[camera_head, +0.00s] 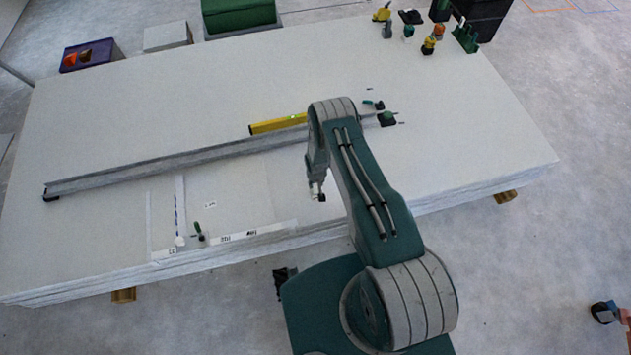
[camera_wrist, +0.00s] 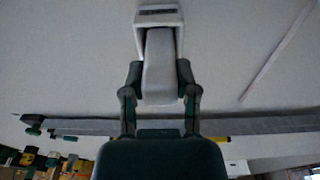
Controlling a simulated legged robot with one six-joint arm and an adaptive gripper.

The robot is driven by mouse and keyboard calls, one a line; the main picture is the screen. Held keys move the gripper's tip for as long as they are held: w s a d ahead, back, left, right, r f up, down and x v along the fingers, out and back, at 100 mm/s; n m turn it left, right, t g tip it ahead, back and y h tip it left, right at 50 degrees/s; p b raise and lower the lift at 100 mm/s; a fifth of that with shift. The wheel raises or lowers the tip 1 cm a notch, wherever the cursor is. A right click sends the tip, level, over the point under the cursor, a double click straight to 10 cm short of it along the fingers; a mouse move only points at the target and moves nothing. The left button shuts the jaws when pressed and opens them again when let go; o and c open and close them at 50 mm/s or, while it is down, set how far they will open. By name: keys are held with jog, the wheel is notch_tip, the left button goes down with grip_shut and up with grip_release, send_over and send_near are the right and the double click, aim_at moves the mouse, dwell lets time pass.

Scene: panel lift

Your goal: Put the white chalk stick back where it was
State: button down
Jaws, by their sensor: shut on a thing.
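My gripper (camera_head: 318,193) hangs over the front part of the white panel (camera_head: 400,75), between the long straightedge (camera_head: 175,160) and the panel's front edge. In the wrist view, my gripper (camera_wrist: 158,22) is shut on a pale, blunt stick (camera_wrist: 160,68), which looks like the white chalk stick. The stick lies between the fingers, with its far end hidden at the fingertips. In the head view the chalk is too small to make out. I cannot tell whether it touches the panel.
A yellow level (camera_head: 278,125) lies by the straightedge. A green-handled tool (camera_head: 198,232) and paper strips (camera_head: 253,232) lie front left. A purple tray (camera_head: 90,55), grey box (camera_head: 167,37) and green crate (camera_head: 240,15) stand at the back. Several small items crowd the back right.

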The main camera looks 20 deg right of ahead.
jog(key=shift+c, duration=1.9)
grip_release()
jog(key=shift+f, duration=0.1)
notch_tip(320, 180, up, 49)
jog(key=s+t, duration=0.1)
jog(key=t, duration=0.1)
jog(key=s+r+t, duration=0.1)
jog(key=s+r, duration=1)
jog(key=r, duration=0.2)
jog(key=s+r, duration=0.3)
jog(key=s, duration=0.4)
jog(key=s+r+t, duration=0.1)
jog(key=s+r, duration=0.2)
jog(key=s, duration=0.5)
jog(key=shift+t, duration=0.3)
